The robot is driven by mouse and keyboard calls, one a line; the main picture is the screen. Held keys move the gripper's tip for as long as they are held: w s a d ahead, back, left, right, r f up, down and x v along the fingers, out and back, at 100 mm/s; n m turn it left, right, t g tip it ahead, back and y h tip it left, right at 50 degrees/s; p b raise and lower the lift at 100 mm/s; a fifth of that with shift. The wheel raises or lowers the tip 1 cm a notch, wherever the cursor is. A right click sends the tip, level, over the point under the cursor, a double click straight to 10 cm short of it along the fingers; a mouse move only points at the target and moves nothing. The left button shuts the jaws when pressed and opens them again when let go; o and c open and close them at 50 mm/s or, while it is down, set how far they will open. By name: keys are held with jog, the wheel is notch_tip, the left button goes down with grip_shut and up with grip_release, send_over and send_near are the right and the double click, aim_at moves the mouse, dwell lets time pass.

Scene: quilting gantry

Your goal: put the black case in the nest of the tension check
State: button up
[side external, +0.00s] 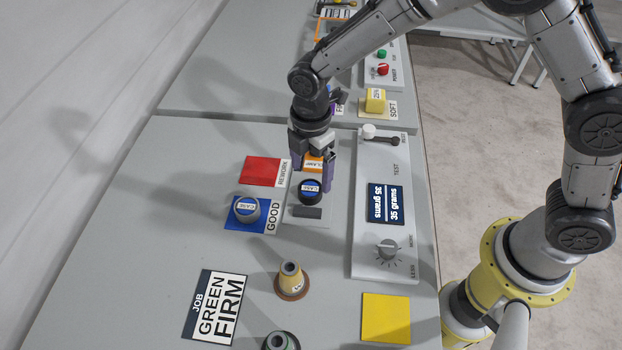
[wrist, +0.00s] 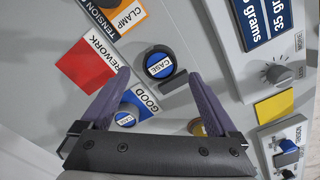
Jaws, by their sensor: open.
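The black case (side external: 311,190), a round piece with a blue CASE label, sits on the light tension check plate (side external: 310,222). It is between the orange CLAMP label (side external: 314,163) and a dark block (side external: 307,212). In the wrist view the black case (wrist: 159,64) lies just beyond and between my fingertips. My gripper (side external: 312,179) is open and pointing down over the plate, its fingers (wrist: 160,76) spread either side of the case, with no clear contact. The nest's edges under the case are hidden.
A grey case (side external: 246,209) stands on the blue GOOD pad (side external: 264,228), left of the plate. The red REWORK pad (side external: 260,170) is empty. The test panel (side external: 374,255) reads 35 grams at right. Two cones (side external: 290,281) stand nearer the front.

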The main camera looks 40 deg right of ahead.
aim_at(311, 187)
notch_tip(311, 187, up, 8)
jog(key=s+d+r+m+t, duration=0.3)
jog(key=s+d+r+m, duration=0.5)
jog(key=d+r, duration=0.3)
jog(key=s+d+m+t, duration=0.1)
jog(key=s+d+m, duration=0.3)
jog(key=s, duration=0.3)
jog(key=s+d+m+t, duration=0.1)
jog(key=s+d+m, duration=0.3)
jog(key=s+m, duration=0.3)
jog(key=shift+s+r+t, duration=0.3)
jog(key=shift+s+r, duration=0.1)
jog(key=shift+s, duration=0.05)
jog(key=shift+d, duration=0.1)
jog(key=shift+c, duration=0.3)
